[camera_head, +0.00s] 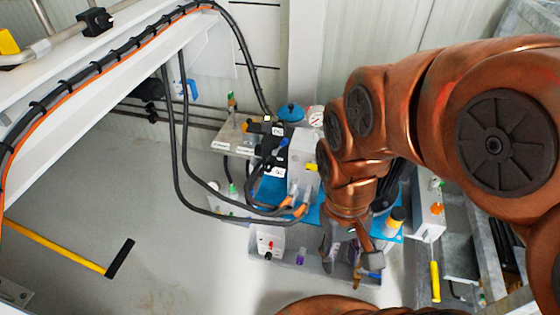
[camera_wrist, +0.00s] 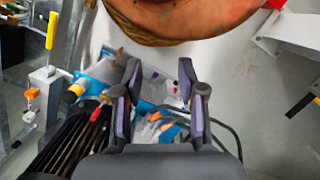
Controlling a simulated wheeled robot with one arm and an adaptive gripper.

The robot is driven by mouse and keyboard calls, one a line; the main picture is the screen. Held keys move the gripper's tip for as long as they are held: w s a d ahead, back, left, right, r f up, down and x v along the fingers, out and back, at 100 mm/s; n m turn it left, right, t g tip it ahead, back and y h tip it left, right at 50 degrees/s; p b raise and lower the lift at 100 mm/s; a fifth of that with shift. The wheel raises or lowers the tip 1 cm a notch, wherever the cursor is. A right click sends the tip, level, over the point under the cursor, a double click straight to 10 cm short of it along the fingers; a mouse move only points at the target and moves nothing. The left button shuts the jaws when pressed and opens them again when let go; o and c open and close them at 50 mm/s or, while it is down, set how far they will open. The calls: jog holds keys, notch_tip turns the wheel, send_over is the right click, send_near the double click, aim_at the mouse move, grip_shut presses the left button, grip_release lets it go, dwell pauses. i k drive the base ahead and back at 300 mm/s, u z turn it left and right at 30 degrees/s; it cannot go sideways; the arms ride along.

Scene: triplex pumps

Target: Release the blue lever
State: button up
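A small blue handle (camera_head: 283,143) sits on the dark valve block at the middle of the pump unit in the head view. Another blue handle (camera_head: 188,90) is on the pipework further left, near the wall. I cannot tell for sure which one is the blue lever. My gripper (camera_head: 352,252) is in front and to the right of the pump unit, pointing down and apart from both handles. In the wrist view my gripper (camera_wrist: 158,78) has its two fingers spread, with nothing visible held between them. Neither handle shows clearly there.
Black hoses (camera_head: 178,170) hang across the unit's left side. A grey tray (camera_head: 316,266) lies below my gripper. A yellow-handled lever (camera_head: 435,282) hangs at the right. A yellow bar with a black grip (camera_head: 120,258) is at lower left. The floor between is clear.

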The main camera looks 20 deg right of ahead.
aim_at(285, 141)
jog(key=z, duration=0.9)
jog(key=k, duration=0.6)
jog(key=u, duration=1.3)
jog(key=i, duration=0.5)
jog(key=z, duration=0.05)
